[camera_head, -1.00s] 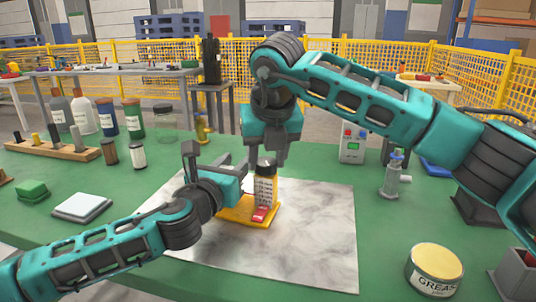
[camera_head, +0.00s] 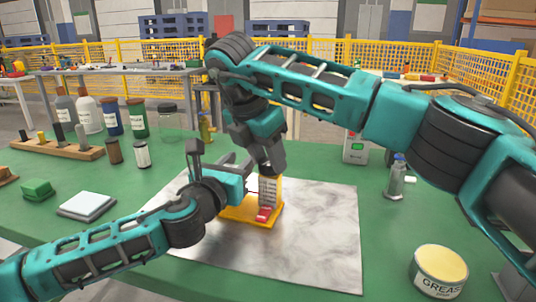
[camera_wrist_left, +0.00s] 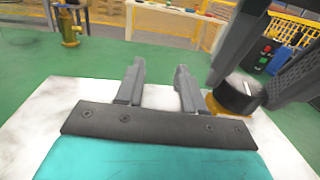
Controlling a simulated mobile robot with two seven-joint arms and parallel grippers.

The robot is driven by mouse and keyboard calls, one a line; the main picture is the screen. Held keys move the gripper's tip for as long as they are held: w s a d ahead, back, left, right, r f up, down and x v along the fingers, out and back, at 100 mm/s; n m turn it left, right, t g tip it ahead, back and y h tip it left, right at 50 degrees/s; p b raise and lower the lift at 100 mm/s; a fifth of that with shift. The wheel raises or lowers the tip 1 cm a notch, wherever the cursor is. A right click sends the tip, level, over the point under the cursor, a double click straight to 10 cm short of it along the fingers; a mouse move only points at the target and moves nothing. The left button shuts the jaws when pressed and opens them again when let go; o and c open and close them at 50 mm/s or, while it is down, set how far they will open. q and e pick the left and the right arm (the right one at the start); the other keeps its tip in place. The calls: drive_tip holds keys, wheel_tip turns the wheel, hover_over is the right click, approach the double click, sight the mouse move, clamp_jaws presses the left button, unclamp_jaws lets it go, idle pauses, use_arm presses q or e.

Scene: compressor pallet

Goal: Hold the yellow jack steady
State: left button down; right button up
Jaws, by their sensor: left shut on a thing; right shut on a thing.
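The yellow jack (camera_head: 240,212) stands upright on the marbled sheet. It has a yellow base, a column with a white scale (camera_head: 268,190), a red part at its foot, and a black knob, which shows in the left wrist view (camera_wrist_left: 238,95). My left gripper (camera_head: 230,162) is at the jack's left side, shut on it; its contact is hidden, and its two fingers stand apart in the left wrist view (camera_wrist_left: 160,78). My right gripper (camera_head: 268,168) comes down from above, shut on the black knob, largely hiding it in the head view.
The marbled sheet (camera_head: 310,235) is clear right of the jack. A grease tin (camera_head: 438,270) and a small grey fitting with a blue top (camera_head: 396,180) stand to the right. Bottles (camera_head: 88,118), a white tile (camera_head: 87,205) and a green block (camera_head: 37,189) are at left.

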drive_tip(key=m, duration=0.2)
drive_tip(key=m+g+h, duration=0.1)
drive_tip(key=m, duration=0.1)
drive_tip(key=shift+m+g, duration=0.3)
drive_tip(key=shift+m, duration=0.1)
drive_tip(key=shift+w+m+g, duration=0.2)
drive_tip(key=shift+m+g, duration=0.5)
drive_tip(key=shift+m, duration=1)
drive_tip(key=shift+d+m, duration=0.15)
drive_tip(key=shift+m, duration=0.25)
drive_tip(key=o, duration=1.1)
drive_tip(key=shift+c, duration=0.2)
drive_tip(key=shift+n, duration=0.5)
